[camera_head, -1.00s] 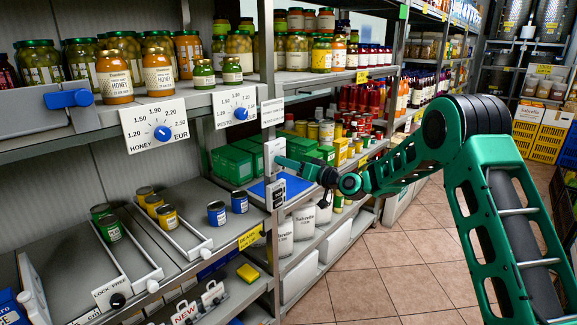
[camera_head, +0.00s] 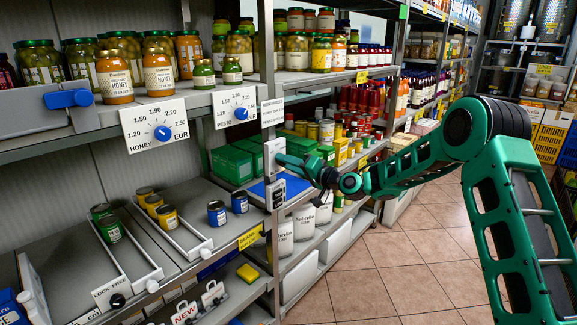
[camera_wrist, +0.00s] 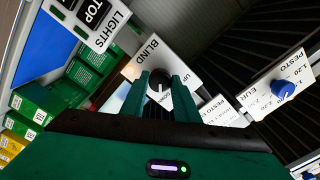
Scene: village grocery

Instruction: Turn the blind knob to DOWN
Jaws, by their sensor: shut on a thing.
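The blind knob (camera_wrist: 159,80) is black and sits on a white plate (camera_wrist: 150,50) lettered BLIND and UP in the wrist view. In the head view the plate (camera_head: 271,151) is on the shelf post, and the knob itself is hidden. My gripper (camera_wrist: 161,91) has its two green fingers on either side of the knob and is shut on it. My gripper also shows in the head view (camera_head: 284,160), its tips against the plate. The DOWN lettering is hidden behind the fingers. I cannot tell exactly where the knob points.
The LIGHTS switch plate (camera_wrist: 95,15) is close by on the same post. A blue pesto price dial (camera_wrist: 283,89) and a blue honey price dial (camera_head: 162,133) are on the shelf edge. Green boxes (camera_head: 235,164) stand behind the post. The tiled aisle (camera_head: 370,280) is clear.

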